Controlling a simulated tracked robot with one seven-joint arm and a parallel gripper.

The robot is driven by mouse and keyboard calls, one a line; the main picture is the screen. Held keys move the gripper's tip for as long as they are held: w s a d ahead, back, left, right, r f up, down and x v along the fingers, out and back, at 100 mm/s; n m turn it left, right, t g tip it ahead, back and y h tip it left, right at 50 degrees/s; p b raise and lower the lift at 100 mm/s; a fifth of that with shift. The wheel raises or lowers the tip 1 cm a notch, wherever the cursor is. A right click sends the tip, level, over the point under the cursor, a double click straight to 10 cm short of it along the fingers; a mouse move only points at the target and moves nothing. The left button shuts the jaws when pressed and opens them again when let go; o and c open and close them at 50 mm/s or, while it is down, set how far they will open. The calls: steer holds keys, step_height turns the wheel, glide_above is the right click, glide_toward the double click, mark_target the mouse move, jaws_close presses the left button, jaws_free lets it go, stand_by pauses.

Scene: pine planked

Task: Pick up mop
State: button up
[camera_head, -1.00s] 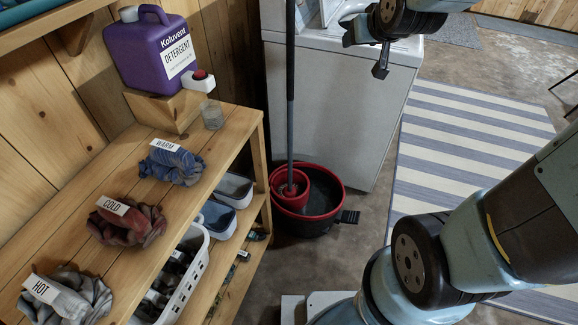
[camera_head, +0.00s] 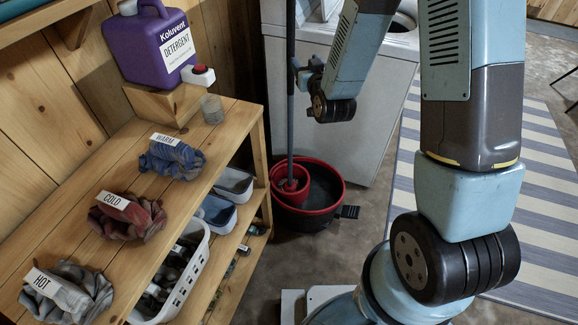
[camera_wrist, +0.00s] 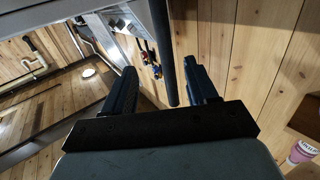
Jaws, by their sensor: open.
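The mop (camera_head: 290,115) stands nearly upright, its long dark handle rising out of the top of the head view. Its lower end is in the red wringer of a black bucket with a red rim (camera_head: 325,212). My gripper (camera_head: 297,75) is at the handle, well above the bucket. In the wrist view, the mop handle (camera_wrist: 164,45) runs between the two spread fingers of my gripper (camera_wrist: 160,66), closer to the right finger. The fingers are open, and I cannot tell whether either touches the handle. The mop head is mostly hidden in the wringer.
A white washing machine (camera_head: 345,130) stands right behind the mop. A wooden shelf bench (camera_head: 110,175) on the left holds a purple detergent jug (camera_head: 150,45) and labelled cloth bundles. A striped rug (camera_head: 545,190) lies on the floor at the right.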

mark_target(292, 46)
steer(key=x, duration=1.3)
steer(key=shift+w+a+f, duration=0.1)
steer(key=shift+w+a, duration=0.2)
steer(key=shift+a, duration=0.1)
jaws_close()
stand_by(0.3)
